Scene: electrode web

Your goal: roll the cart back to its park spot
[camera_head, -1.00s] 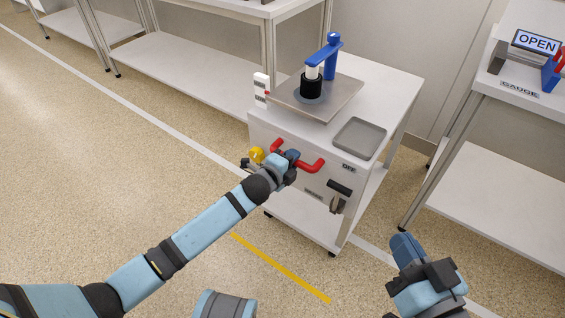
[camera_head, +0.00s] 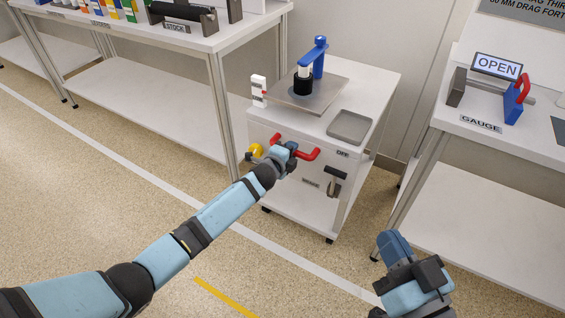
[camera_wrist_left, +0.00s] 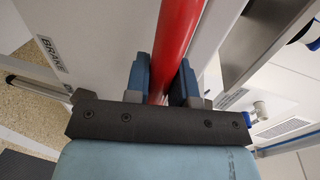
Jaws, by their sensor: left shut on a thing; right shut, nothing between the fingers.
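The white cart (camera_head: 292,190) stands upright on the floor between two benches. Its red handle (camera_head: 308,154) runs across its front. My left gripper (camera_head: 288,157) is shut around this handle, and the left wrist view shows the red bar (camera_wrist_left: 178,40) between its fingers. A dark lever (camera_head: 335,182) hangs on the cart's front below a label reading OFF (camera_head: 342,154). A BRAKE label (camera_wrist_left: 52,55) shows in the left wrist view. My right gripper (camera_head: 393,246) is shut and empty, to the right of the cart and apart from it.
The cart top carries a metal plate with a blue-armed black device (camera_head: 303,85) and an empty grey tray (camera_head: 350,127). The STOCK bench (camera_head: 130,35) stands left, the GAUGE bench (camera_head: 455,122) right. A white line (camera_head: 285,255) and a yellow strip (camera_head: 222,297) mark the open floor.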

